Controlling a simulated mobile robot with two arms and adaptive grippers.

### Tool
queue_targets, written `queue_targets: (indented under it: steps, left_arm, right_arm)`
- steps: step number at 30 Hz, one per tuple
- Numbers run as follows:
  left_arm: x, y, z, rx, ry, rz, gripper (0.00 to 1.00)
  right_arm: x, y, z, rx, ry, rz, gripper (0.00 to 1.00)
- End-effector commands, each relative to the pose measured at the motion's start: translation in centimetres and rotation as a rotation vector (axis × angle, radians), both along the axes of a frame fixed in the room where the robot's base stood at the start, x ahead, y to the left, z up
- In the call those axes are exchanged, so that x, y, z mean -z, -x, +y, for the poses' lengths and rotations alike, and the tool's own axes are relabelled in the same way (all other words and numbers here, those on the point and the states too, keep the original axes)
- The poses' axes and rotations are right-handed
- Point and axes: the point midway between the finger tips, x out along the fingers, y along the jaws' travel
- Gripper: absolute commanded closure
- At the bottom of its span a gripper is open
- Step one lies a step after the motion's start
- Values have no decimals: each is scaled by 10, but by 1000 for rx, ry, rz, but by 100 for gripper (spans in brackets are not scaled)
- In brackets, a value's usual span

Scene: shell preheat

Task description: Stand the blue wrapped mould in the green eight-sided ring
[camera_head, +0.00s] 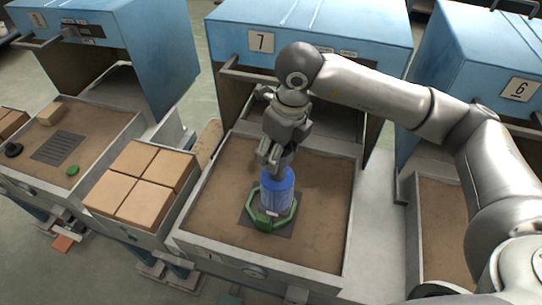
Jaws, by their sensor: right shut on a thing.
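The blue wrapped mould (277,191) stands upright in the middle of the sand-coloured tray under the number 7 unit. The green eight-sided ring (284,219) lies around its lower end, on a dark square plate (250,219). The mould's base is hidden by the ring's front, so I cannot tell if it rests on the plate. My right gripper (271,160) points down from above and is shut on the mould's top. My left gripper is not in view.
Blue number 7 housing (330,35) stands behind the tray (322,205), whose raised metal rim surrounds it. Several tan blocks (143,182) fill a box on the left. A further tray (97,128) holds a grate and small items. The tray's right side is clear.

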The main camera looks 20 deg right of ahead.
Motion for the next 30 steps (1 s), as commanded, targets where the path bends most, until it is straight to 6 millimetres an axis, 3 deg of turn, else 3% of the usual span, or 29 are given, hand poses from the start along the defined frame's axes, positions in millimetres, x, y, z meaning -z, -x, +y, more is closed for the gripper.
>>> queue_targets:
  steps: [6, 14, 21, 30]
  left_arm:
    - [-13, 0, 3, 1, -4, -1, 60]
    - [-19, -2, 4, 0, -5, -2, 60]
    - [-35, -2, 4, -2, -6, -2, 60]
    - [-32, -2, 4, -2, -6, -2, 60]
  right_arm:
    - [33, -26, 4, 0, 0, 4, 100]
    - [50, -39, 5, -1, 2, 3, 100]
    - [76, -38, 5, -2, 1, 3, 100]
    - [80, -38, 5, -2, 1, 1, 100]
